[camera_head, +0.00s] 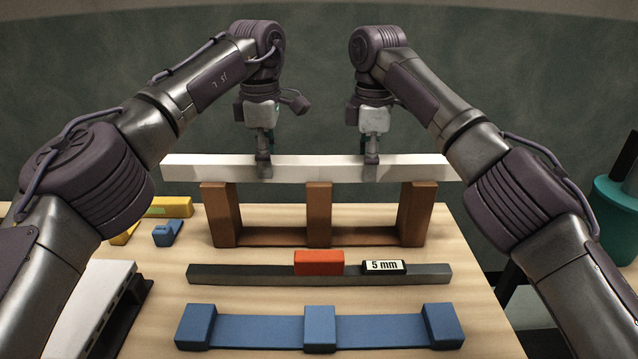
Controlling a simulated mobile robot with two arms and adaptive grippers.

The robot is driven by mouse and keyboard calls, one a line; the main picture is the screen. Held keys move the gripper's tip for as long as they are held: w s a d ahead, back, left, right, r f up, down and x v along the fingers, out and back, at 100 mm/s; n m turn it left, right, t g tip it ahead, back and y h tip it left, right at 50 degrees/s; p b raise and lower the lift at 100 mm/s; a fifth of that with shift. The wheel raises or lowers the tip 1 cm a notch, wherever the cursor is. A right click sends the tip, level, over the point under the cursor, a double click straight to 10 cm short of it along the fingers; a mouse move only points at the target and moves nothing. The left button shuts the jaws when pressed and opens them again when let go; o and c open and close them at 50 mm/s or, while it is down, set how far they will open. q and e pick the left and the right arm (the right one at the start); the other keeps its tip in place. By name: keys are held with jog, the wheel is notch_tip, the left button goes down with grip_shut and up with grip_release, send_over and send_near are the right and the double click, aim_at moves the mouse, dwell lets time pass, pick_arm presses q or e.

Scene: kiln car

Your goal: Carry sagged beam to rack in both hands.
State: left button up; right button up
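A long white beam (215,167) lies level across the tops of three brown posts (318,212) on a brown base. Any sag is too slight for me to make out. My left gripper (264,165) reaches down over the beam left of its middle. My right gripper (371,165) reaches down over it right of its middle. A finger of each shows in front of the beam's near face; the far fingers are hidden, so I cannot tell whether they are shut on it. A blue stand (262,328) with three raised blocks lies at the front.
Yellow (168,207) and blue (170,232) pieces sit left. A white-and-black slotted item (95,305) is front left; a teal container (610,210) is right.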

pick_arm(q)
jog(key=shift+o, duration=1.3)
jog(key=shift+r, duration=0.15)
pick_arm(e)
jog(key=shift+o, duration=1.3)
jog(key=shift+r, duration=0.1)
pick_arm(q)
jog(key=shift+o, duration=0.4)
jog(key=shift+s, duration=0.15)
pick_arm(e)
jog(key=shift+o, duration=0.4)
jog(key=shift+s+r, duration=0.1)
jog(key=shift+s, duration=0.05)
pick_arm(q)
jog(key=shift+r, duration=0.15)
pick_arm(e)
jog(key=shift+r, duration=0.1)
